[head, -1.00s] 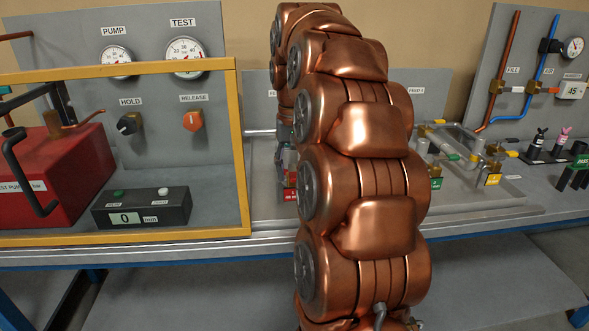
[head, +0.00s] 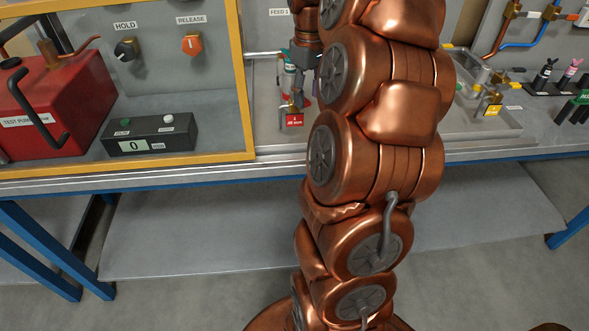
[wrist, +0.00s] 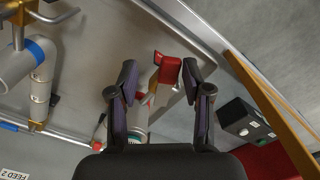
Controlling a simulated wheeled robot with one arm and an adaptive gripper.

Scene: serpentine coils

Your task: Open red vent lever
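A red tag (head: 294,120) stands on the bench, below a small brass and silver fitting (head: 287,105). In the wrist view the red tag (wrist: 168,70) lies just beyond and between my fingertips, with a pale pipe beside it. A small red piece (wrist: 145,98) shows between the fingers; I cannot tell if it is the vent lever. My gripper (wrist: 160,82) is open, its two dark fingers apart with nothing clearly held. In the head view my gripper (head: 303,62) points down over the fitting, partly hidden by my arm.
A yellow-framed guard (head: 249,80) encloses a red test pump (head: 65,95) and a black display box (head: 150,135) to the left. More pipes and a yellow tag (head: 492,110) are to the right. In the wrist view the frame edge (wrist: 270,105) runs close right of my gripper.

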